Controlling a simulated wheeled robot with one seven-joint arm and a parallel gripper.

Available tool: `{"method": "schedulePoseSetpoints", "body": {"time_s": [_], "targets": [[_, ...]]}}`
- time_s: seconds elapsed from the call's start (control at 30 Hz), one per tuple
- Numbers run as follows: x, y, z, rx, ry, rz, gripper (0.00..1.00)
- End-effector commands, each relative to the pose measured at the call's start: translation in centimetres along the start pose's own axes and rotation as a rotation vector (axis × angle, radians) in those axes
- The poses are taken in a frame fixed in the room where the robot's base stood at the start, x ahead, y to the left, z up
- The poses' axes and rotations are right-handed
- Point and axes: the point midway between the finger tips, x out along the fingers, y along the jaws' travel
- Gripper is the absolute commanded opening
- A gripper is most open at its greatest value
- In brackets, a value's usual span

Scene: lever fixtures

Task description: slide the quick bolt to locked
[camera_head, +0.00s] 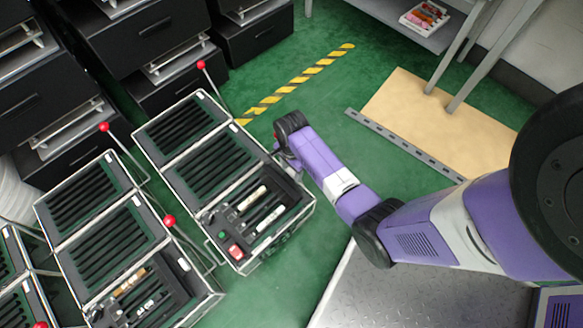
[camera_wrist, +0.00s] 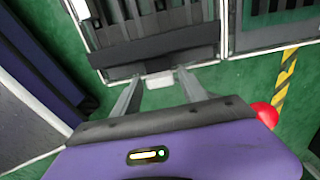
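My gripper (camera_wrist: 158,78) is open in the wrist view, its two grey fingers spread apart and pointing at the near edge of a black slotted fixture. A small white block (camera_wrist: 160,80) sits on that edge, between the fingertips. It may be the quick bolt, but I cannot tell for sure, nor whether the fingers touch it. In the head view my gripper (camera_head: 287,153) is at the right side of the middle fixture (camera_head: 207,160), which has a light metal frame. My wrist hides that part of the edge, and the bolt's position cannot be read.
A red ball knob (camera_wrist: 266,114) is close to my gripper's right side in the wrist view. More red-knobbed fixtures (camera_head: 100,235) stand at the left, with black drawer units (camera_head: 140,35) behind. Green floor with yellow-black tape (camera_head: 298,82) is open beyond.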

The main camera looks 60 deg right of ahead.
Motion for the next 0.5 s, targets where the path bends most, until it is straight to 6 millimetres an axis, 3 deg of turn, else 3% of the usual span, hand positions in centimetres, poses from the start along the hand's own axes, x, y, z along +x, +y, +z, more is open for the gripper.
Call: {"method": "schedulePoseSetpoints", "body": {"time_s": [0.03,0.23,0.5], "targets": [[0.00,0.00,0.00,0.000,0.000,0.000,0.39],[-0.01,0.01,0.00,0.000,0.000,0.000,0.00],[0.00,0.03,0.01,0.000,0.000,0.000,0.00]]}}
